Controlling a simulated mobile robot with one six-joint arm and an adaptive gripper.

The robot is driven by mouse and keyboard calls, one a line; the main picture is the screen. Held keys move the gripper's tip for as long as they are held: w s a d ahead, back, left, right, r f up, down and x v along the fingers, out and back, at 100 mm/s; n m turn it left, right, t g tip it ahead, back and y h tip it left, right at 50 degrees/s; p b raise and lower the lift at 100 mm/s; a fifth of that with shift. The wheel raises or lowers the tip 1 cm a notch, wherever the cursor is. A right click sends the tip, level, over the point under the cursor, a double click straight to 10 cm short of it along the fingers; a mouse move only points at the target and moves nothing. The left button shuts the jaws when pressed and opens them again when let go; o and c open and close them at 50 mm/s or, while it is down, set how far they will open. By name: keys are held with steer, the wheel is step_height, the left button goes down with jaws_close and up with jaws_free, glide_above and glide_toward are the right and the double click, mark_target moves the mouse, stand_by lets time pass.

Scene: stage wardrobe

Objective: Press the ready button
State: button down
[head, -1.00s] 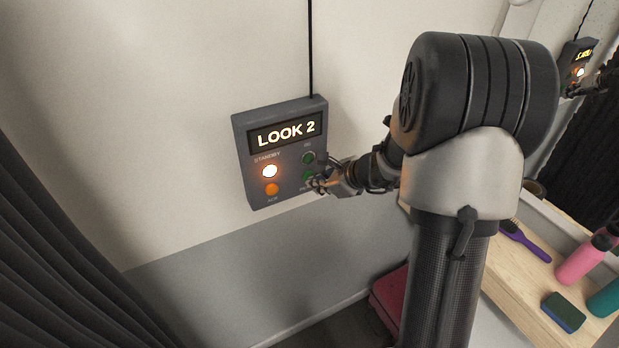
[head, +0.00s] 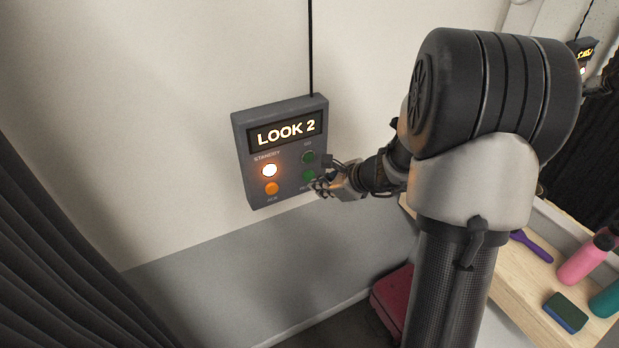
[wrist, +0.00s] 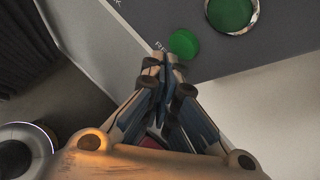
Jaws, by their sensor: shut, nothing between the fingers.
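A grey cue box (head: 280,148) hangs on the wall, its display reading "LOOK 2". The lit white-orange STANDBY lamp (head: 269,171) and an orange button (head: 271,188) are on its left. A dark green GO lamp (head: 308,157) is at upper right. The green ready button (head: 309,175) is below it, its label partly covered by my gripper. My gripper (head: 318,186) is shut and empty at the box's lower right. In the wrist view the fingertips (wrist: 166,58) lie just short of the green button (wrist: 184,43); I cannot tell if they touch it.
A wooden shelf (head: 520,290) at right holds a purple brush (head: 532,246), a pink bottle (head: 586,259), a teal bottle (head: 607,299) and a sponge (head: 566,312). A dark curtain (head: 50,260) hangs at left. A mirror at upper right reflects the box.

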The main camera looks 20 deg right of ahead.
steer(key=shift+s+b, duration=0.75)
steer(key=shift+s, duration=1.8)
steer(key=s+a+r+n+g+y+b, duration=0.1)
steer(key=s+a+r+n+b, duration=0.1)
steer(key=s+a+n, duration=0.4)
steer(key=s+a+r+n+g+y+b, duration=0.1)
steer(key=s+a+r+n+g+b, duration=0.15)
steer(key=a+n, duration=0.55)
steer(key=s+f+n+h+b, duration=0.1)
steer(key=s+n+h+b, duration=0.1)
steer(key=s+n, duration=0.5)
steer(key=s+a+f+n+h+b, duration=0.1)
steer(key=s+n+h+b, duration=0.2)
steer(key=s+n, duration=0.4)
steer(key=shift+s+f+g, duration=0.35)
steer(key=shift+s, duration=0.2)
